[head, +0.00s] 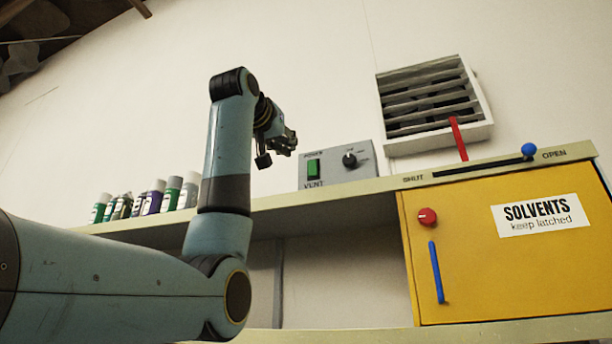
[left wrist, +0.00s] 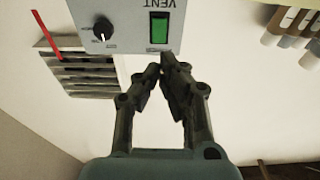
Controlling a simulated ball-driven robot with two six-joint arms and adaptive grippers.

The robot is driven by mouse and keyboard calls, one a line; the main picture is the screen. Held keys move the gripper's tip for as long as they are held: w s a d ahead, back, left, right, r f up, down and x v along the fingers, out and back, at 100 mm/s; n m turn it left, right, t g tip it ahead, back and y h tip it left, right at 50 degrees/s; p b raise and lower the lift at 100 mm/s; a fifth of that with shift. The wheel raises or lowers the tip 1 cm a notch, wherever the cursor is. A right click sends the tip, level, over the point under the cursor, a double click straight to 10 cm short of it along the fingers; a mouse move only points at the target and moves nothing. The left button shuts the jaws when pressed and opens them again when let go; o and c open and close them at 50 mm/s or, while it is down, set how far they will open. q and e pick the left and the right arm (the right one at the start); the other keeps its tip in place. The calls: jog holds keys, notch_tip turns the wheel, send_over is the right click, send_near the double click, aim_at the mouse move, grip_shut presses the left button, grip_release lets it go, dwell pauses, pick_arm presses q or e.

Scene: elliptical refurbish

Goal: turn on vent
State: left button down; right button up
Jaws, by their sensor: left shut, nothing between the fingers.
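The grey vent control box (head: 338,178) stands on the shelf, with a green rocker switch (head: 313,169) labelled VENT and a black knob (head: 349,160). The louvered vent (head: 435,103) with a red lever (head: 458,138) is on the wall to the right. My left gripper (head: 272,152) is left of the box, its fingers shut and empty. In the left wrist view, the fingertips (left wrist: 164,68) appear just below the green switch (left wrist: 159,28); I cannot tell whether they touch the box. The black knob (left wrist: 103,28) shows there too. My right gripper is not in view.
A yellow cabinet (head: 470,270) marked SOLVENTS has a red knob (head: 427,217) and blue handle (head: 436,272). Above it is a SHUT–OPEN slider with a blue knob (head: 529,150) near OPEN. Several bottles (head: 153,198) line the shelf (head: 285,206) at left.

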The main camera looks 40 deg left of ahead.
pick_arm(q)
jog(key=shift+s+a+r, duration=0.1)
jog(key=shift+s+r, duration=0.3)
jog(key=shift+r, duration=0.35)
jog(key=shift+w, duration=0.1)
jog(key=p, duration=0.8)
send_near(310, 163)
jog(key=x, duration=0.6)
jog(key=shift+w+r, duration=0.15)
jog(key=shift+w, duration=0.15)
jog(key=shift+w+a, duration=0.15)
jog(key=shift+w, duration=0.25)
